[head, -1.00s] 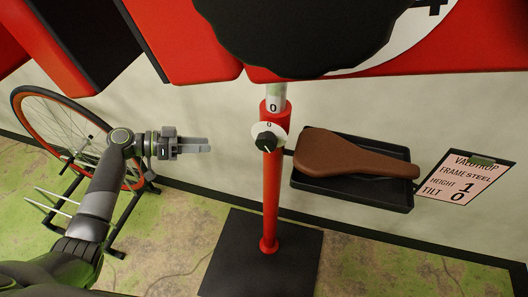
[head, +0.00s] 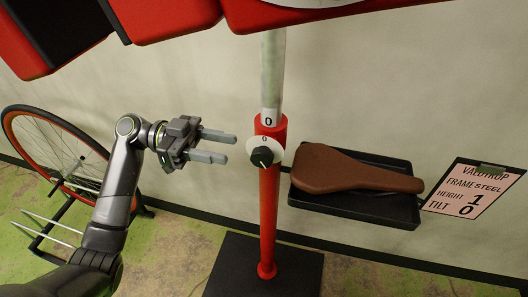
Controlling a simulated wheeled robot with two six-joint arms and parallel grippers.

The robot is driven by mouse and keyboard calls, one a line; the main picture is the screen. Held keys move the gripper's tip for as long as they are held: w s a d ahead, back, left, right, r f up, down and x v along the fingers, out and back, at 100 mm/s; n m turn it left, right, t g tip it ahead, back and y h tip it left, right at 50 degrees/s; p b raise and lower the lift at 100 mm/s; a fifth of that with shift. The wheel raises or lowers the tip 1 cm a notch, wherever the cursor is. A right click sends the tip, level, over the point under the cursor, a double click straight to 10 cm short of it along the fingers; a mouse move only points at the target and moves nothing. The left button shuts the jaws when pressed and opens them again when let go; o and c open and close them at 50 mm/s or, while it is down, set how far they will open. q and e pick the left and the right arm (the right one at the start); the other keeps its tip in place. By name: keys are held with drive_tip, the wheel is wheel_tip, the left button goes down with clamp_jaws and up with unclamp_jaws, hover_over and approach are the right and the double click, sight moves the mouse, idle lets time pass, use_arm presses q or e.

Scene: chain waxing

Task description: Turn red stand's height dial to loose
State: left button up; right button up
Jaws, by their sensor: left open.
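The red stand (head: 268,215) is an upright red post on a black base, with a pale inner tube (head: 272,75) rising from its top. The height dial is a black knob (head: 262,157) on a white disc marked 0, on the front of the post near its top. Another 0 shows on the tube just above the red collar. My left gripper (head: 232,147) is open and empty, to the left of the dial, fingers pointing right towards it with a small gap in the picture. My right gripper is not in view.
A black tray (head: 400,209) with a brown saddle (head: 345,172) is right of the post. A card (head: 470,188) reading Valdtrup, frame steel, height 1, tilt 0 is farther right. A bicycle wheel (head: 50,150) stands at left. Red and black bodies hang across the top.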

sight(264, 156)
use_arm(q)
drive_tip(key=d, duration=0.2)
drive_tip(key=s+d, duration=0.1)
drive_tip(key=d, duration=0.5)
drive_tip(key=shift+s, duration=0.25)
drive_tip(key=shift+s+d, duration=0.1)
drive_tip(key=shift+d, duration=0.55)
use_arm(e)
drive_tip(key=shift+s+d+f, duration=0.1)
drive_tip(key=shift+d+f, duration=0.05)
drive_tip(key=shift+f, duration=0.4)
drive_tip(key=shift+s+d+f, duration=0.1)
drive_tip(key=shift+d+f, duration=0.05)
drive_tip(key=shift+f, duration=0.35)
use_arm(q)
drive_tip(key=shift+f, duration=0.1)
drive_tip(key=c, duration=0.8)
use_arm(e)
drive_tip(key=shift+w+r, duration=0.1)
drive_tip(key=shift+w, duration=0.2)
